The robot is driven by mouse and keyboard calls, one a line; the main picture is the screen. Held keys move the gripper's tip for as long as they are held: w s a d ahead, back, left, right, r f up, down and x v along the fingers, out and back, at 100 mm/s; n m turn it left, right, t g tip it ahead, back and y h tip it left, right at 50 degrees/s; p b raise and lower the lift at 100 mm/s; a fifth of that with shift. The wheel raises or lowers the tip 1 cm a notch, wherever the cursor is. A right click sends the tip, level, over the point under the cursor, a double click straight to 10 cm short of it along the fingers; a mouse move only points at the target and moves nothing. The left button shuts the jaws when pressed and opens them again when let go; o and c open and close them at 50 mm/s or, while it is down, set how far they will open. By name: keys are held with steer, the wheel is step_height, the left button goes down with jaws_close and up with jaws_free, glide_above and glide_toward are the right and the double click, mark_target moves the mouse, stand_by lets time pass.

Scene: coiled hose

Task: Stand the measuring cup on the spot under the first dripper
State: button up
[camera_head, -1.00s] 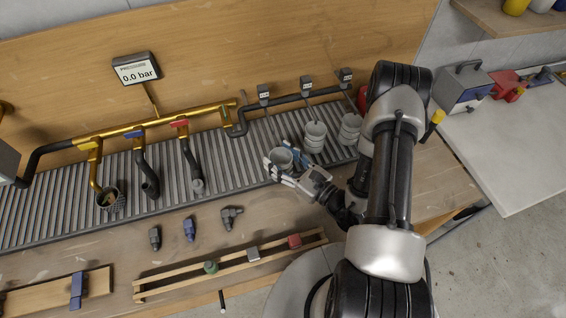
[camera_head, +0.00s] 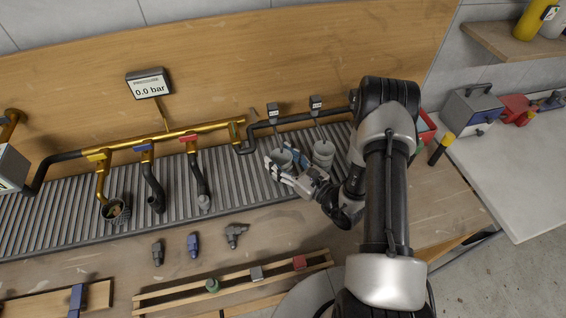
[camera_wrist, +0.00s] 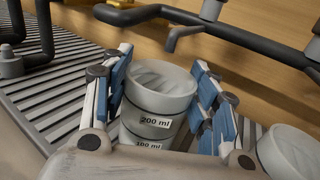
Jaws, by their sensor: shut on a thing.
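The measuring cup (camera_wrist: 155,105) is a grey-white cup with dark bands and labels reading 200 ml and 100 ml. My gripper (camera_wrist: 165,95) is shut around it, blue pads on both sides. In the head view the held cup (camera_head: 282,160) is upright over the slatted drain, just in front of the first dripper (camera_head: 273,110). In the wrist view the dripper's spout (camera_wrist: 182,35) shows behind and above the cup's rim. The cup's base is hidden, so I cannot tell if it touches the slats or a marked spot.
A second cup (camera_head: 323,152) stands close to the right of my gripper, under the second dripper (camera_head: 316,104). A dark pipe (camera_head: 300,118) runs above. Hoses and valves (camera_head: 145,150) are to the left. Loose fittings (camera_head: 193,245) and a wooden rack (camera_head: 235,283) lie in front.

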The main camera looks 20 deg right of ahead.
mark_target(289, 166)
steer(key=shift+f, duration=0.2)
steer(key=o, duration=1.1)
steer(key=shift+s, duration=0.1)
steer(key=shift+p+v, duration=0.4)
steer(key=shift+v, duration=2.55)
